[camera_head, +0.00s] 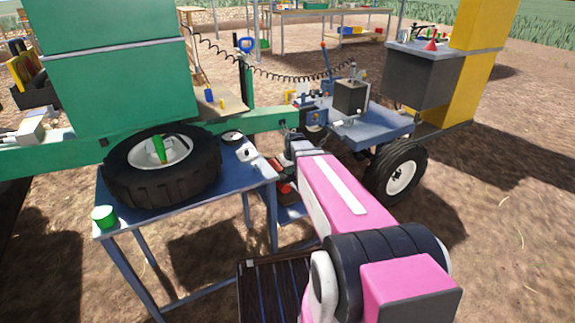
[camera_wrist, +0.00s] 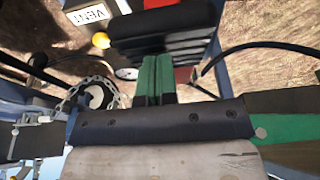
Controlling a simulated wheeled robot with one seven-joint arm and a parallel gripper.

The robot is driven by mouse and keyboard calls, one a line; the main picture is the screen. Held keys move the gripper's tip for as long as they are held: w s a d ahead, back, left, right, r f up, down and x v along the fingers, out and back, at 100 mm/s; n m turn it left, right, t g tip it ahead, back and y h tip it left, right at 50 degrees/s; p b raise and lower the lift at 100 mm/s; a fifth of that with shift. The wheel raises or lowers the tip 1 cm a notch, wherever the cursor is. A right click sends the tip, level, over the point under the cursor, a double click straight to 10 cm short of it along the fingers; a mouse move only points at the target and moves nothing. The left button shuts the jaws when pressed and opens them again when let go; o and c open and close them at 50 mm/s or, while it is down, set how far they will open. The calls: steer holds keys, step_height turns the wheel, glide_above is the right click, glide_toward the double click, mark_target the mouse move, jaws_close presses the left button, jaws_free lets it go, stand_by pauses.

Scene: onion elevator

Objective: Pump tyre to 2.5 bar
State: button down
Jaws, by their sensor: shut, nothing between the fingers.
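The black tyre (camera_head: 163,182) with a white hub (camera_head: 145,153) lies flat on the blue table at left. A small green item (camera_head: 158,149) stands at the hub. A round gauge (camera_head: 232,138) lies on the table right of the tyre; its reading is too small to tell. My gripper (camera_wrist: 156,78) is shut and empty, away from the tyre. In the wrist view it points at a black stepped block (camera_wrist: 163,38), possibly a pump bellows; I cannot tell if they touch. A white label reading VENT (camera_wrist: 91,14) and a yellow knob (camera_wrist: 101,40) are beside it. My arm hides part of this area.
A green machine (camera_head: 120,75) rises behind the tyre. A blue cart (camera_head: 372,128) with wheels stands at right. Bare ground is open farther right.

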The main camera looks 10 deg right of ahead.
mark_target(291, 181)
steer(key=f, duration=0.2)
steer(key=s+f+t, duration=0.1)
steer(key=f+t, duration=0.1)
steer(key=f, duration=0.1)
steer(key=shift+s+d+f+y, duration=0.25)
steer(key=shift+f+y, duration=0.05)
steer(key=shift+f, duration=0.05)
steer(key=shift+s+f, duration=0.15)
steer(key=shift+f, duration=0.3)
step_height(291, 181, up, 5)
steer(key=shift+s+f, duration=0.1)
steer(key=shift+f, duration=0.05)
steer(key=v, duration=1)
steer(key=shift+s+f, duration=0.2)
steer(key=shift+d, duration=0.15)
stand_by(0.4)
